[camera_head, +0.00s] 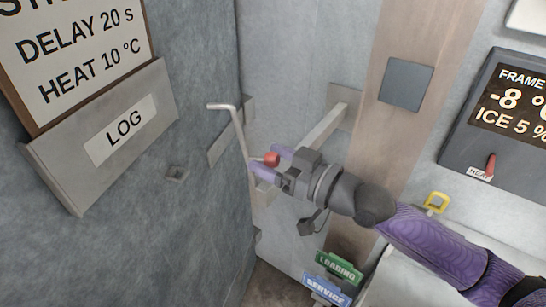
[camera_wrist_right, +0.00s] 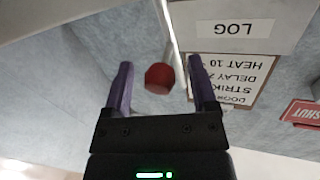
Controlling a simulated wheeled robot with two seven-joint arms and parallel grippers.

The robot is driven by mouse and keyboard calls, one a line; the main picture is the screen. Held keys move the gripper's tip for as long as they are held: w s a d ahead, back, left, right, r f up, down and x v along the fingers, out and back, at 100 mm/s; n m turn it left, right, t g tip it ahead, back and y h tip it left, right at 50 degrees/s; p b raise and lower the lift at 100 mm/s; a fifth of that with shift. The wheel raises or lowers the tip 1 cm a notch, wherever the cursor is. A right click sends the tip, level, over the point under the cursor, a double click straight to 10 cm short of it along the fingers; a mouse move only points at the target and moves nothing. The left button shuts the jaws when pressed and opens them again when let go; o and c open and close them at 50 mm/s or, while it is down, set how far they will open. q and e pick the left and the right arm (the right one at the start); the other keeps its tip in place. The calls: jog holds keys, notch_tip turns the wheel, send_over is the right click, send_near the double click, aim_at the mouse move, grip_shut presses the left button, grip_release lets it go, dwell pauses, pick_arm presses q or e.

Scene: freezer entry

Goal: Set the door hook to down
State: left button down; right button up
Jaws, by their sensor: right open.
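The door hook (camera_head: 236,128) is a thin pale metal rod in the corner beside the grey wall. It stands nearly upright, and its bent upper end points left. A red knob (camera_head: 271,159) is near its lower part. My right gripper (camera_head: 264,160) is open, with its purple fingers on either side of the knob. In the right wrist view the red knob (camera_wrist_right: 159,77) lies between the open fingers (camera_wrist_right: 160,80), with a visible gap on each side. The rod (camera_wrist_right: 171,35) runs up behind it. The rod's lower end is partly hidden by my gripper. My left gripper is out of view.
A metal bracket with a bar (camera_head: 323,125) projects close above my right gripper. A LOG holder (camera_head: 105,140) is on the left wall. A display panel (camera_head: 495,120) is at right. Green and blue signs (camera_head: 338,267) are below my right arm.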

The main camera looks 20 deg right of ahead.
grip_shut()
dwell(1.4)
